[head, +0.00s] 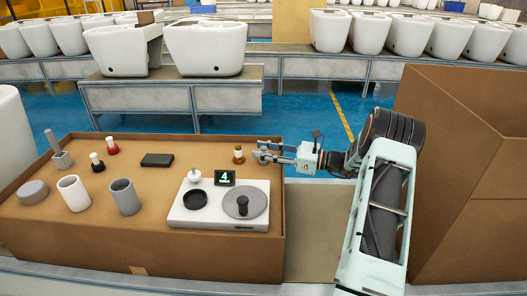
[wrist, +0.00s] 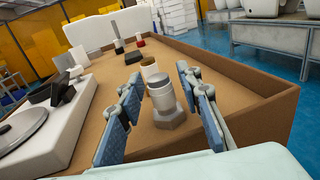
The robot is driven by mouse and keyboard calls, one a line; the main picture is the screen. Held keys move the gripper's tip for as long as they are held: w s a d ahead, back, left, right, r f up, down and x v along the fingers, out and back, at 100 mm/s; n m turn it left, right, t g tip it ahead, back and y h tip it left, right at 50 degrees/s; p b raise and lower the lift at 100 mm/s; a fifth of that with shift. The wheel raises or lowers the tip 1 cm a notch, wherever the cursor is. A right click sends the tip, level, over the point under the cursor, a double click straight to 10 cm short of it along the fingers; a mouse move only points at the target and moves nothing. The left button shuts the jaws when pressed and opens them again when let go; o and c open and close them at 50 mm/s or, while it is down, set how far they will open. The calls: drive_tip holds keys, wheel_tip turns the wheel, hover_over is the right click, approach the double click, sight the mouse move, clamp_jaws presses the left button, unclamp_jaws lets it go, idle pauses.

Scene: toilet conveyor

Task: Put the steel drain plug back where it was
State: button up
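The steel drain plug (wrist: 163,97), a grey metal cylinder on a wider faceted base, stands upright on the brown tray surface in the wrist view. My gripper (wrist: 159,76) is open around it, with one blue-padded finger on each side and a visible gap to both. In the head view my gripper (head: 264,153) is low over the right rim of the tray, pointing left. The steel plug cannot be made out clearly there among the fingers. A brass plug (head: 238,156) stands just beyond the fingertips; it also shows behind the steel plug in the wrist view (wrist: 149,69).
The brown tray (head: 150,247) has raised walls. A white scale (head: 217,222) reading 4 bears a white knobbed piece (head: 194,176), a black ring (head: 195,199) and a grey disc (head: 245,204). A large carton (head: 455,170) is right.

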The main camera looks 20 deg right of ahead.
drive_tip(key=p+v, duration=0.2)
drive_tip(key=v, duration=1)
